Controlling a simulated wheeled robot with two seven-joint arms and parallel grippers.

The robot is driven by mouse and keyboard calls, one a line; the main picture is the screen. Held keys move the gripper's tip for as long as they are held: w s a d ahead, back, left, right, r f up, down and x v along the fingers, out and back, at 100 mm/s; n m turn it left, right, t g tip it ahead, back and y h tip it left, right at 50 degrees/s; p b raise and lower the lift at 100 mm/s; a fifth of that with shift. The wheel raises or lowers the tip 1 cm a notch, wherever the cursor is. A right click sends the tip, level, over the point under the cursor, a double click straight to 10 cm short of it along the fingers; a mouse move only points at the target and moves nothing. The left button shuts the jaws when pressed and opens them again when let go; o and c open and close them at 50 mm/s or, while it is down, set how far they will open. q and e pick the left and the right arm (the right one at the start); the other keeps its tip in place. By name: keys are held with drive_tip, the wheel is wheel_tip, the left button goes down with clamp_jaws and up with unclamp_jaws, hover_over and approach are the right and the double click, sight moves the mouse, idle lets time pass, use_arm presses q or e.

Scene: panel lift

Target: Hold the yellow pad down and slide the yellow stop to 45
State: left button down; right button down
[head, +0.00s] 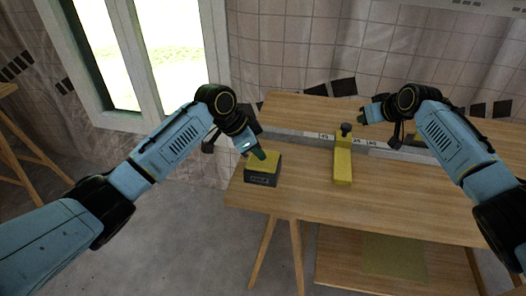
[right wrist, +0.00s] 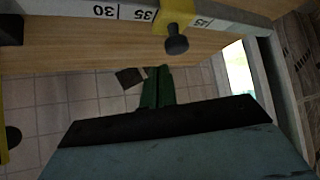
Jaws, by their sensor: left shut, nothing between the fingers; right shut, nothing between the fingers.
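The yellow pad (head: 266,164) tops a dark box at the left front of the wooden table. My left gripper (head: 260,154) is shut, its tips at the pad's top and seemingly touching it. The yellow stop (head: 343,162) is a long bar with a black knob (head: 346,129), lying across the grey scale rail (head: 300,134). It sits between the 45 and 35 marks, covering the space between. In the right wrist view, the stop (right wrist: 174,14) and its knob (right wrist: 176,43) are near the top. My right gripper (head: 363,117) is shut and empty, right of the knob and apart from it; its green fingers (right wrist: 156,85) show too.
Another yellow piece (head: 416,141) is partly hidden behind my right wrist; a yellow part with a black knob (right wrist: 3,130) shows at the right wrist view's left edge. The table front (head: 310,200) between pad and stop is clear. A tiled wall and window stand behind.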

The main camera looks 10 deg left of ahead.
use_arm(q)
drive_tip(key=shift+s+f, duration=0.1)
drive_tip(key=shift+f, duration=0.15)
use_arm(e)
drive_tip(key=shift+f, duration=0.1)
use_arm(q)
drive_tip(key=shift+f, duration=0.1)
use_arm(e)
drive_tip(key=shift+f, duration=2.4)
use_arm(q)
drive_tip(key=shift+s, duration=0.1)
use_arm(e)
drive_tip(key=shift+d, duration=0.1)
drive_tip(key=shift+d, duration=1.65)
wheel_tip(320, 180, up, 8)
